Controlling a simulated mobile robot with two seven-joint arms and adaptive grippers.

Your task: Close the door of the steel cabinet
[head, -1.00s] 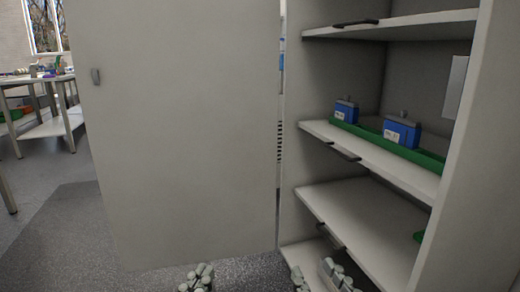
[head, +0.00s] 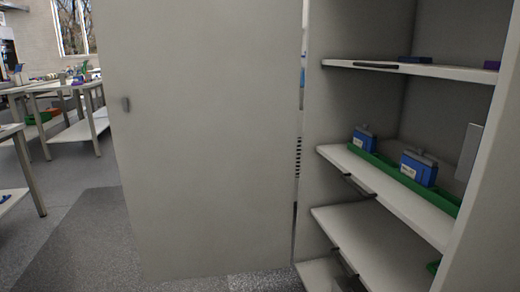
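The steel cabinet (head: 387,182) stands open on the right, its shelves in view. Its door (head: 205,150) is a tall pale grey panel swung wide open to the left of the cabinet. A small grey handle (head: 126,104) sits near the door's left edge. The hinge side of the door is beside the cabinet's left wall. Neither of my grippers shows in the head view now, and nothing is seen touching the door.
On the middle shelf a green tray (head: 448,204) holds blue batteries (head: 419,167). Work tables (head: 66,88) stand at the far left. Grey floor (head: 75,235) left of the door is clear.

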